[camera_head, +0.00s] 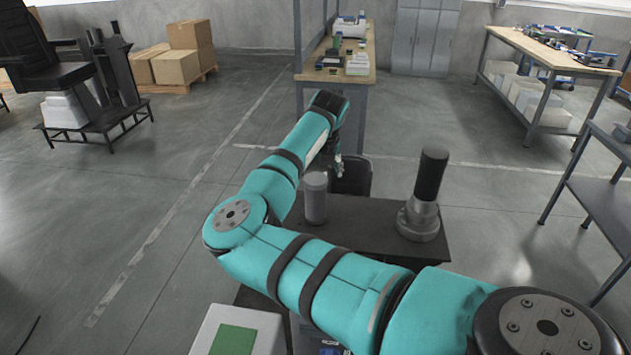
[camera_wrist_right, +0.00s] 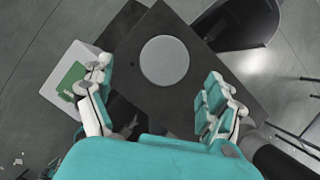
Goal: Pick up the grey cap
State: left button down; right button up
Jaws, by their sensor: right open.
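The grey cap (camera_head: 316,200) is an upright light-grey cylinder on a dark tabletop (camera_head: 370,224). In the right wrist view its round top (camera_wrist_right: 164,60) shows as a flat grey disc, seen from above. My right gripper (camera_head: 338,168) points down, in the head view just right of and above the cap's top. In the right wrist view the gripper (camera_wrist_right: 160,72) is open, its fingers apart on either side of the disc. No contact shows, and nothing is held. My left gripper is not in view.
A black cylinder on a grey flanged base (camera_head: 419,221) stands on the tabletop to the right. A white box with a green top (camera_head: 234,339) is at the front left. A black chair-like object (camera_head: 351,177) stands behind the tabletop. Open floor lies to the left.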

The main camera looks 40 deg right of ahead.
aim_at(316, 179)
jog(key=shift+d+f, duration=0.2)
jog(key=shift+f, duration=0.1)
jog(key=p+x, duration=0.1)
jog(key=x, duration=0.3)
jog(key=shift+d+r+p, duration=0.1)
jog(key=shift+d+p, duration=0.05)
jog(key=shift+p, duration=0.2)
jog(key=shift+w+f, duration=0.15)
jog(key=shift+f, duration=0.2)
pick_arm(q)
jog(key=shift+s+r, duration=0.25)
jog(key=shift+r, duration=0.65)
pick_arm(e)
jog(key=shift+r, duration=0.1)
jog(key=c, duration=1.2)
jog(key=shift+c, duration=0.3)
